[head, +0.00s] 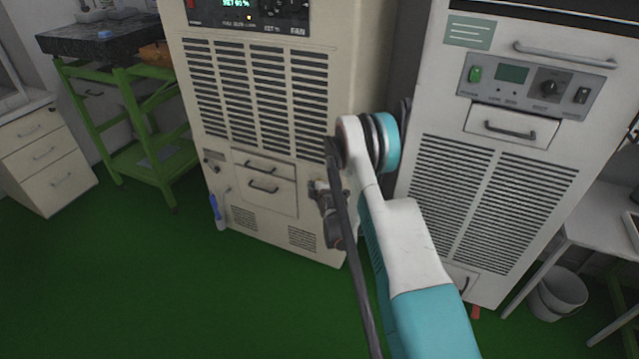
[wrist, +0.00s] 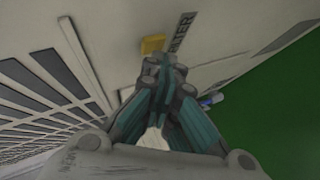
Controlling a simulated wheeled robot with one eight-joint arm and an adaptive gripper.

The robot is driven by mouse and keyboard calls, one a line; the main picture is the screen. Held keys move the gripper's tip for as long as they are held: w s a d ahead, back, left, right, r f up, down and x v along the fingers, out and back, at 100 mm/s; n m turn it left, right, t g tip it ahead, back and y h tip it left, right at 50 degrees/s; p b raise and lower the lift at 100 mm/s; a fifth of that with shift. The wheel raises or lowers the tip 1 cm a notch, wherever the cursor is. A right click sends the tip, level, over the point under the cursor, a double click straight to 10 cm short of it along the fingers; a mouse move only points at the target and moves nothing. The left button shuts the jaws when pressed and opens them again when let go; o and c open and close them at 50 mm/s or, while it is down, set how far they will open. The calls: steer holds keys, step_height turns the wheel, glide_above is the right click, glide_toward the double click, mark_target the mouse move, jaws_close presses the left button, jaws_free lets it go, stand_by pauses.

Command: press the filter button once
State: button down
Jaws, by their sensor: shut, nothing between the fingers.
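The filter button is a small yellow block (wrist: 152,45) on the pale cabinet face in the wrist view. A dark label (wrist: 182,30) reading FILTER is beside it. My gripper (wrist: 165,66) is shut and empty, its fingertips close to the button's lower edge in the picture. I cannot tell whether they touch it. In the head view the beige cabinet (head: 222,185) stands left of my arm; I cannot make out the button there.
Vent slats (wrist: 45,75) lie left of the gripper, and a blue item (wrist: 212,99) lies to its right. A grey-white cabinet (head: 430,150) stands right of my arm. A green cart (head: 125,125) and a drawer unit (head: 45,165) are at left. Green floor (head: 160,290) is clear in front.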

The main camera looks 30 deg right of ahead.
steer(key=shift+w+d, duration=0.2)
steer(key=shift+d, duration=0.1)
stand_by(0.4)
steer(key=shift+a, duration=0.1)
stand_by(0.4)
steer(key=shift+s+a, duration=0.45)
steer(key=shift+a, duration=0.1)
stand_by(0.5)
